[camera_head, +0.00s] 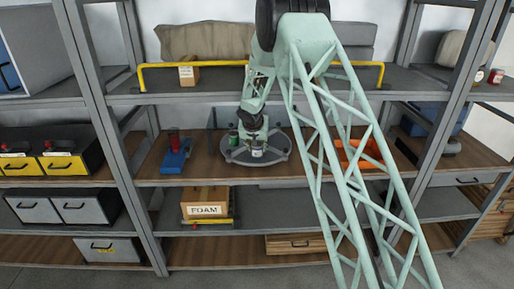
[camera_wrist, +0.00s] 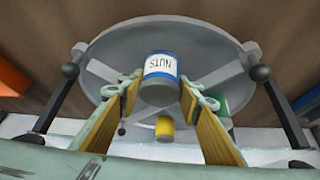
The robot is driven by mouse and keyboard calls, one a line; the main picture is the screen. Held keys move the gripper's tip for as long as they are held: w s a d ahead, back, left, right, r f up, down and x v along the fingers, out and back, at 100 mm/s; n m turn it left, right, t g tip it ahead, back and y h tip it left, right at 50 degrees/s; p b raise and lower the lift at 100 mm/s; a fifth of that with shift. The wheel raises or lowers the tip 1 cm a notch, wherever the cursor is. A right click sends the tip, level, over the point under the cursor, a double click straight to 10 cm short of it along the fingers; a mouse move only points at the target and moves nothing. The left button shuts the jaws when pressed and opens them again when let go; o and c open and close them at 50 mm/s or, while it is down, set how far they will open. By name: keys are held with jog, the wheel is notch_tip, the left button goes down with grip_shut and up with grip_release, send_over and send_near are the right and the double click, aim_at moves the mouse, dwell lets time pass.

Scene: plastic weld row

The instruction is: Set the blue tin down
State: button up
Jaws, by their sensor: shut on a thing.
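The blue tin (camera_wrist: 160,68) shows in the wrist view with a blue band and a white label reading NUTS, upside down in the picture. My gripper (camera_wrist: 161,92) is shut on it, with one yellow-brown jaw at each side. In the head view my gripper (camera_head: 253,132) is over the round grey tray (camera_head: 238,157) on the middle shelf, and the held tin (camera_head: 257,151) shows below it. In the wrist view the tray (camera_wrist: 110,60) lies behind the tin. I cannot tell whether the tin touches the tray.
A green tin (camera_head: 233,138) stands at the tray's left, and a yellow tin (camera_wrist: 164,128) is near its edge in the wrist view. A blue stand with a red item (camera_head: 174,150) is left. An orange tray (camera_head: 358,153) is right. The upper shelf (camera_head: 215,90) overhangs.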

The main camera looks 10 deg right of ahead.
jog(key=shift+w+f+b, duration=0.15)
jog(key=shift+f+b, duration=0.1)
jog(key=shift+b, duration=0.05)
dwell(0.4)
jog(key=o, duration=1)
jog(key=shift+r+p, duration=0.2)
jog(key=shift+p, duration=0.1)
jog(key=shift+r, duration=0.2)
jog(key=shift+v, duration=1.25)
jog(key=shift+s+a+b, duration=0.65)
jog(key=shift+s+b, duration=0.4)
jog(key=shift+s, duration=0.9)
jog(key=shift+s+a+b, duration=0.6)
jog(key=shift+s+b, duration=0.4)
jog(key=shift+s, duration=1)
jog(key=shift+s+a+b, duration=0.65)
jog(key=shift+s+b, duration=0.4)
jog(key=shift+s, duration=0.9)
